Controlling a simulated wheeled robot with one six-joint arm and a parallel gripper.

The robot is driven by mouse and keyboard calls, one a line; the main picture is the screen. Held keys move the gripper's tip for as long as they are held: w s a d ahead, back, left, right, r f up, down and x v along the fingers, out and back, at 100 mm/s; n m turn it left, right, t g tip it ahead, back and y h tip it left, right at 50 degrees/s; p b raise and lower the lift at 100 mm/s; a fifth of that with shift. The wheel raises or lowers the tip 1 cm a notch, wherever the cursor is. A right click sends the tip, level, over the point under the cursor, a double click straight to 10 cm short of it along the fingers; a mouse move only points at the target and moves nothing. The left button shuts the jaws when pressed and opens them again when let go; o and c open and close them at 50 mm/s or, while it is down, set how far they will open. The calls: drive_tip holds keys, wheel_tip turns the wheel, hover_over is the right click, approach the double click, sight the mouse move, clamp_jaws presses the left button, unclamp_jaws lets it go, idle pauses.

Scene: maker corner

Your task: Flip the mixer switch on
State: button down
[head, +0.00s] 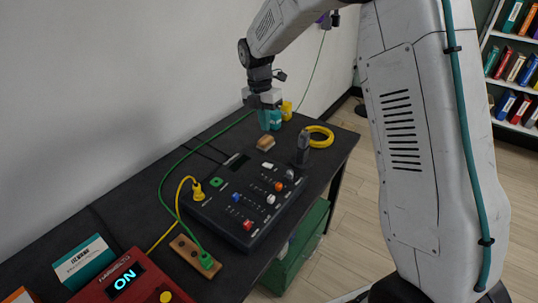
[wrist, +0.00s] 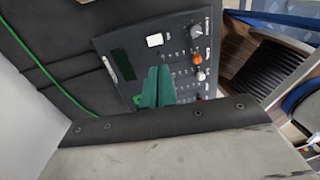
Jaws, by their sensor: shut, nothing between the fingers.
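The mixer (head: 222,205) is a black box with coloured knobs on the dark bench. A white switch-like cap (head: 267,165) sits near its far end, beside a small dark display (head: 237,161). My gripper (head: 270,120) is shut and empty, pointing down above the bench beyond the mixer's far end. In the wrist view, the teal fingers (wrist: 157,88) overlap the mixer panel (wrist: 130,88). The white cap (wrist: 155,40) shows clear of them, as do an orange knob (wrist: 197,59) and a grey knob (wrist: 196,31). I cannot tell the cap's position.
A small wooden block (head: 265,143), a dark upright object (head: 303,148) and a yellow coil (head: 320,137) lie near the far end. A red box (head: 130,280) showing "ON" stands lower left. A wall borders the bench.

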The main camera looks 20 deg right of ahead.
sight(270, 166)
drive_tip(key=f, duration=0.4)
drive_tip(key=s+f, duration=0.1)
drive_tip(key=f, duration=0.4)
drive_tip(key=d+f, duration=0.1)
drive_tip(key=f, duration=0.3)
drive_tip(key=shift+s+f, duration=0.25)
drive_tip(key=shift+f, duration=0.15)
drive_tip(key=shift+a, duration=0.1)
